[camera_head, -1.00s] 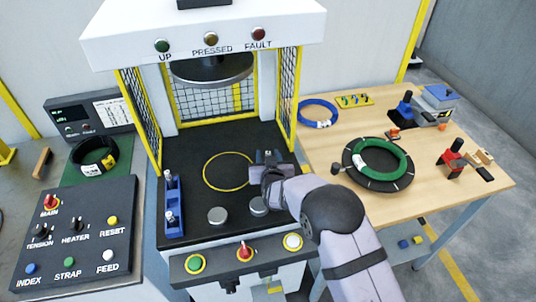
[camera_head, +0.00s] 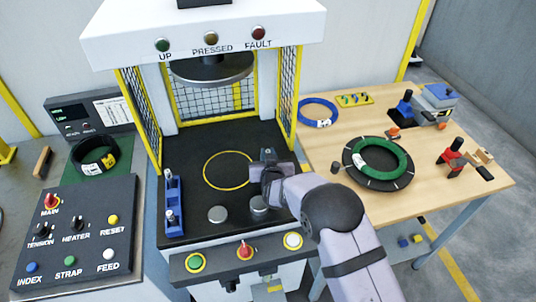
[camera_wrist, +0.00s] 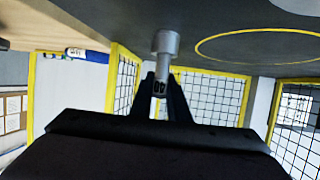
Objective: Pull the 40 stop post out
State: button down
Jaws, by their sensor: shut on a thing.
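The 40 stop post (camera_wrist: 159,86) is a slim silver pin marked 40, with a wider silver collar (camera_wrist: 165,42) beyond the fingertips. My gripper (camera_wrist: 162,78) is shut on the post in the wrist view, one dark finger on each side. In the head view my gripper (camera_head: 267,158) is at the right of the dark press bed (camera_head: 200,150), just right of the yellow ring marking (camera_head: 206,180). The post is hidden there behind my gripper. The collar is close to the bed; I cannot tell whether the post is still seated.
A blue rack (camera_head: 174,200) with silver posts stands at the bed's left. Two silver knobs (camera_head: 217,214) are at its front. Yellow-framed mesh guards (camera_head: 287,100) flank the bed, and the press plate (camera_head: 212,72) hangs above. A wooden table (camera_head: 440,195) with coils is right.

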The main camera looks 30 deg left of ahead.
jog(key=shift+r+p, duration=1.45)
jog(key=shift+r, duration=1.05)
